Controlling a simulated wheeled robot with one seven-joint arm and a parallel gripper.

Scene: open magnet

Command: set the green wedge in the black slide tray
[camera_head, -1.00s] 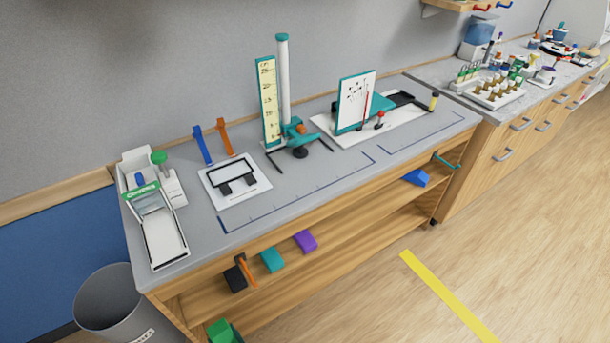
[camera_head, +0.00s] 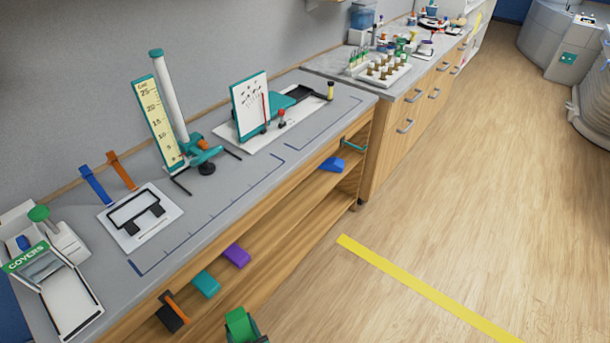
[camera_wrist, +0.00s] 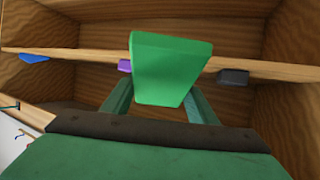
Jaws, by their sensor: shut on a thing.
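The green wedge (camera_head: 238,326) shows at the bottom edge of the head view, in front of the bench's lower shelves. In the wrist view the green wedge (camera_wrist: 170,68) is held up between the two fingers of my gripper (camera_wrist: 160,103), which is shut on it. The wedge is clear of the shelf and bench top. A flat black piece (camera_head: 312,92) lies on a white base at the far end of the bench; a black frame (camera_head: 133,207) lies on a white plate nearer. I cannot tell for sure which is the black slide tray.
A shelf under the bench holds a black block (camera_head: 171,318), a teal block (camera_head: 206,285), a purple block (camera_head: 237,256) and a blue wedge (camera_head: 332,164). A covers box (camera_head: 68,303), a ruler stand (camera_head: 157,117) and a white board (camera_head: 250,105) stand on top. The floor at right is clear.

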